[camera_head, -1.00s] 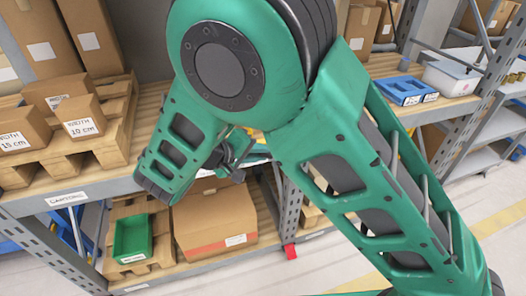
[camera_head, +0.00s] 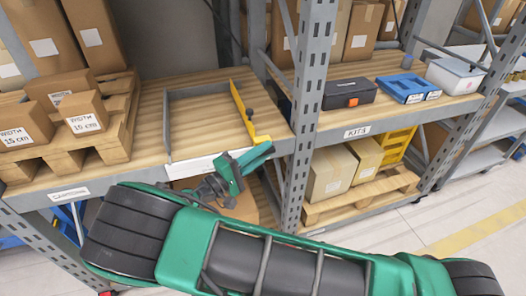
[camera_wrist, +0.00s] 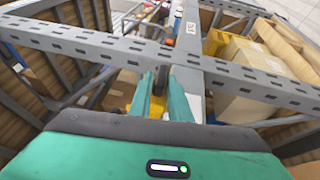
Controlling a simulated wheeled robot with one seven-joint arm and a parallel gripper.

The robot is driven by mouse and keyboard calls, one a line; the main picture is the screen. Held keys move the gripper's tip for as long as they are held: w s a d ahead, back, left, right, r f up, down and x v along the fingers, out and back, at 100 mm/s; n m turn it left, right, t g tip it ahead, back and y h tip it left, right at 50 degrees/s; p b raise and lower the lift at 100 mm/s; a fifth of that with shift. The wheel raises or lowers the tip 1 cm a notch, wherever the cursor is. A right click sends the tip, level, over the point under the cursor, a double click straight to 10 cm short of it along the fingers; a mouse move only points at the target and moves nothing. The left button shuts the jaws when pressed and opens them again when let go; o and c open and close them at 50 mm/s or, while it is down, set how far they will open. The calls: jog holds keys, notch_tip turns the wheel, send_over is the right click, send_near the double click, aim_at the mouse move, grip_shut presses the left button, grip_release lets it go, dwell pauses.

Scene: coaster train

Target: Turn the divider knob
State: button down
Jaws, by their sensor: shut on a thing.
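The yellow divider (camera_head: 242,108) stands on the wooden shelf deck, running from the back to the front edge. A small dark piece (camera_head: 250,113) sticks up along it. My gripper (camera_head: 269,150) is at the divider's front end, its green fingers pointing right and slightly up. In the wrist view, my gripper (camera_wrist: 163,90) has its two fingers close together with a dark knob-like part (camera_wrist: 161,76) at the tips. The gripper is shut on the divider knob, which the fingers mostly hide in the head view. How far the knob is turned cannot be told.
A grey rack post (camera_head: 307,105) stands close right of the gripper. Cartons on a pallet (camera_head: 120,140) stand further left; a black case (camera_head: 348,93) and blue tray (camera_head: 402,88) are on the right shelf.

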jog(key=shift+f+n+t+h, duration=0.4)
jog(key=shift+t+h, duration=0.1)
jog(key=shift+h, duration=0.2)
dwell(1.6)
jog(key=c, duration=1.8)
grip_release()
jog(key=shift+r, duration=0.1)
jog(key=shift+s+a, duration=0.2)
jog(key=shift+a, duration=0.1)
jog(key=v, duration=1)
jog(key=shift+d, duration=0.1)
